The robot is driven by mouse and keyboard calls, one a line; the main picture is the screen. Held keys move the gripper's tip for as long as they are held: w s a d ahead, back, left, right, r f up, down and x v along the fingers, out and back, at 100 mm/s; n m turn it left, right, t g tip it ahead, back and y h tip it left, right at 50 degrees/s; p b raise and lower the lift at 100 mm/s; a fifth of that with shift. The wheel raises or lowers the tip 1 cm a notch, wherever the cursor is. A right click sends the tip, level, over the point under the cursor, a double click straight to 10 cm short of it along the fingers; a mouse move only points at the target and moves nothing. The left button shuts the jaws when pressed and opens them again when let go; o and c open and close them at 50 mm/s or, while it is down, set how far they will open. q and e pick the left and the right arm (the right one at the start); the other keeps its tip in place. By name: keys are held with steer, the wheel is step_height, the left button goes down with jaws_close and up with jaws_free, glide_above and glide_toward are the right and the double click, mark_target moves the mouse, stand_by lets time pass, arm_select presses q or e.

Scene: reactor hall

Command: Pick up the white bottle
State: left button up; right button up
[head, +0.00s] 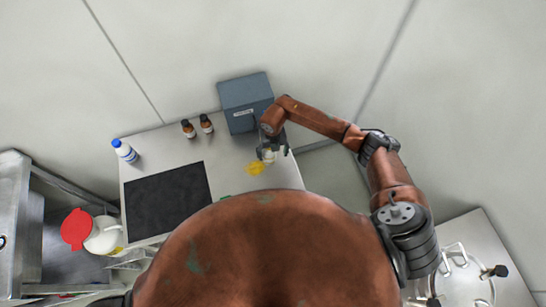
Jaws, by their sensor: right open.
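My right gripper (272,151) reaches in from the right over the right part of the table, beside the grey box. Its jaws are open. A small white object (269,157), possibly a white bottle, shows at its fingertips, partly hidden by them. I cannot tell whether the fingers touch it. My left gripper is not in view.
On the table (153,138) are a black mat (168,200), two brown bottles (188,128), a grey box (246,101) and a yellow item (255,168) just beside the right gripper. A metal bench (490,250) stands at right.

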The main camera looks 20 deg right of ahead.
steer(key=shift+f, duration=0.1)
steer(key=shift+c, duration=0.2)
steer(key=c, duration=1.6)
